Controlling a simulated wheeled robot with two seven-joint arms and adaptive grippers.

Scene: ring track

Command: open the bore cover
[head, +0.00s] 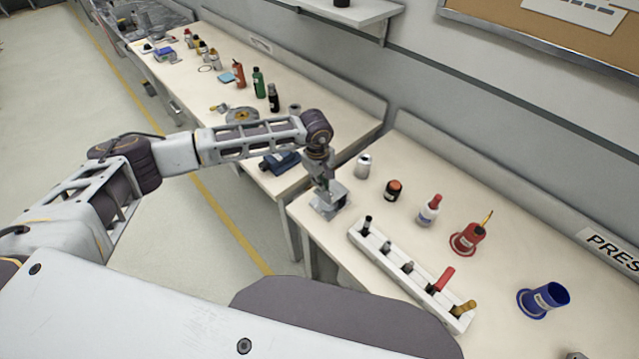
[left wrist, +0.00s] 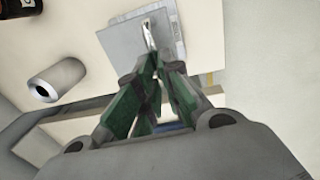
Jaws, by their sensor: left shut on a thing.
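The bore cover (head: 327,210) looks like a small square grey metal plate at the near left corner of the bench, in the head view. In the left wrist view the grey plate (left wrist: 118,42) lies just past my fingertips, with a narrow shiny metal piece (left wrist: 148,34) standing at its right side. My left gripper (head: 323,190) points down over the cover. Its green-padded fingers (left wrist: 150,64) are close together in the wrist view, shut on the narrow metal piece. The fingers hide the exact grip and the bore. My right gripper is not in view.
A white rack (head: 408,270) with several upright pieces stands right of the cover.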

